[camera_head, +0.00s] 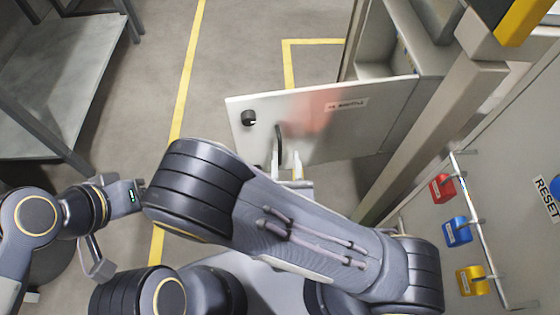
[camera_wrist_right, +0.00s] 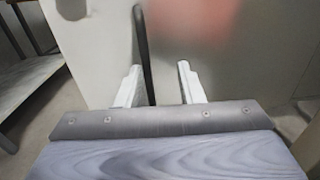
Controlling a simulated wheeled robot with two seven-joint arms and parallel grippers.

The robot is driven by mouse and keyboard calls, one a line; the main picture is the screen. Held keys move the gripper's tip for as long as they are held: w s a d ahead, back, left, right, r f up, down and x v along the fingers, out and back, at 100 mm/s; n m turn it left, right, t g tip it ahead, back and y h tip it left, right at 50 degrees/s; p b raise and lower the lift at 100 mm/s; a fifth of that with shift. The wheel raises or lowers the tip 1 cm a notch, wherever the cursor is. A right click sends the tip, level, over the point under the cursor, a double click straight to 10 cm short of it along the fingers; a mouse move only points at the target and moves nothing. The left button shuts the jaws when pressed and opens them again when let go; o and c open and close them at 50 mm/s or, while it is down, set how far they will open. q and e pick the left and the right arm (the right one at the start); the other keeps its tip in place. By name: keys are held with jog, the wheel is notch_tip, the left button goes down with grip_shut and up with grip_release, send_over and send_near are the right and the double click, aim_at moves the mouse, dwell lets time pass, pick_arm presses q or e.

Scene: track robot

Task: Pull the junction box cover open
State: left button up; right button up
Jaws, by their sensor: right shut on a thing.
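The junction box cover (camera_head: 370,125) is a pale grey panel with a black round knob (camera_head: 248,118), a dark handle (camera_head: 278,140) and a small label. It stands swung out from the grey box (camera_head: 385,45), whose inside shows behind it. My right gripper (camera_head: 287,172) is at the handle, shut on it. In the right wrist view the dark handle (camera_wrist_right: 144,50) stands between the pale fingers (camera_wrist_right: 160,85), close to the left one. My left gripper (camera_head: 97,262) hangs at the lower left, away from the cover; its finger opening is not clear.
A metal shelf (camera_head: 65,75) stands at the left. Red (camera_head: 442,188), blue (camera_head: 457,232) and yellow (camera_head: 472,281) tags hang on a rail at the right, near a beige post (camera_head: 432,135). The floor (camera_head: 235,50) between shelf and cover is clear, with yellow lines.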

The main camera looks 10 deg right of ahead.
jog(key=o, duration=0.3)
jog(key=shift+d+h, duration=0.3)
jog(key=shift+d, duration=0.35)
jog(key=s+a, duration=0.1)
jog(key=s, duration=0.6)
jog(key=shift+s+a, duration=0.2)
jog(key=shift+s, duration=0.15)
